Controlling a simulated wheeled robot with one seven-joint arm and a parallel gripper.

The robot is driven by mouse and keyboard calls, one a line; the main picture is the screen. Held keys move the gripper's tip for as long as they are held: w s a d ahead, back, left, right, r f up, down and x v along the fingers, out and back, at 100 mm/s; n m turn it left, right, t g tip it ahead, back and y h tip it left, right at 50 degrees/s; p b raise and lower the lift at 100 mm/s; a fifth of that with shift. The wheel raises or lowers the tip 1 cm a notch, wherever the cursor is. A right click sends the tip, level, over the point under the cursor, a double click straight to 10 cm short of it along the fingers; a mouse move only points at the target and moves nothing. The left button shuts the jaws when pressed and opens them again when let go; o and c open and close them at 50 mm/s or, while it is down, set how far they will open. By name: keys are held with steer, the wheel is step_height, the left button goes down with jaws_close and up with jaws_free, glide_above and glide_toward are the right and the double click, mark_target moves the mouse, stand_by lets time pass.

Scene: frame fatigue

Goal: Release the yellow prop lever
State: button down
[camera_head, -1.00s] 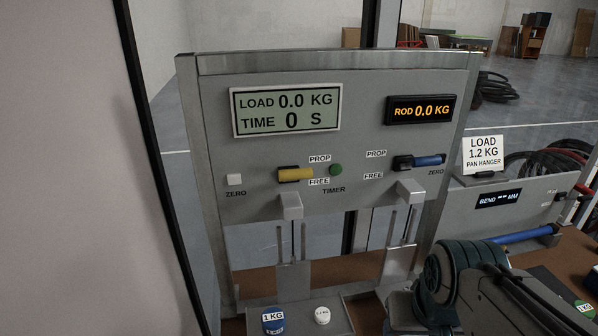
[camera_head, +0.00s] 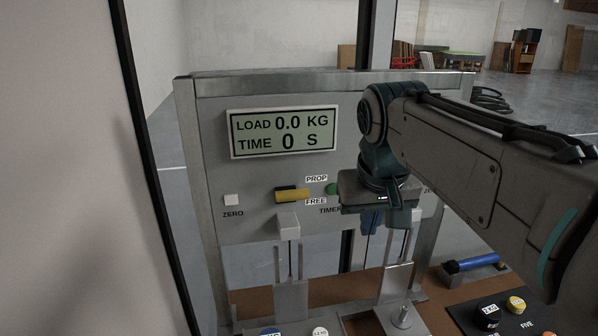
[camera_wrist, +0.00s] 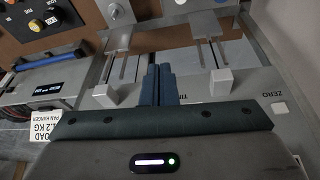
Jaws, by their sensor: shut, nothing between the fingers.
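The yellow prop lever (camera_head: 292,195) sticks out sideways from the grey panel (camera_head: 260,175), its handle roughly level between the PROP and FREE labels. My gripper (camera_head: 371,222) points downward in front of the panel, to the right of the lever and apart from it. Its blue-grey fingers are shut and empty; they also show in the wrist view (camera_wrist: 157,85). I cannot make out the yellow lever in the wrist view. The display (camera_head: 284,132) reads load 0.0 kg and time 0 s.
A green timer button (camera_head: 333,188) sits between the lever and my gripper. A white block (camera_head: 288,222) juts out below the lever. A white zero button (camera_head: 232,200) is at left. My arm hides the panel's right side. Weights (camera_head: 488,312) stand at lower right.

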step_height(320, 180, up, 16)
steer(key=n+y, duration=0.1)
glide_above(292, 191)
steer(key=s, duration=0.2)
steer(key=shift+w+d+r+p, duration=0.15)
steer(key=shift+w+r+p, duration=0.15)
steer(key=shift+p, duration=0.15)
steer(key=shift+f, duration=0.15)
steer(key=b+x, duration=0.1)
steer(key=x, duration=0.9)
steer(key=shift+w+f, duration=0.1)
steer(key=shift+f, duration=0.05)
steer(key=shift+s+d+f+b, duration=0.1)
steer(key=shift+s+f+b, duration=0.1)
steer(key=shift+s+f, duration=0.25)
steer(key=shift+s+d+f+b, duration=0.15)
steer(key=shift+s+f, duration=0.1)
steer(key=shift+f, duration=0.3)
steer(key=shift+s+f, duration=0.15)
steer(key=shift+f, duration=0.4)
steer(key=shift+s+f+b, duration=0.1)
steer(key=shift+f+b, duration=0.05)
steer(key=shift+b, duration=0.15)
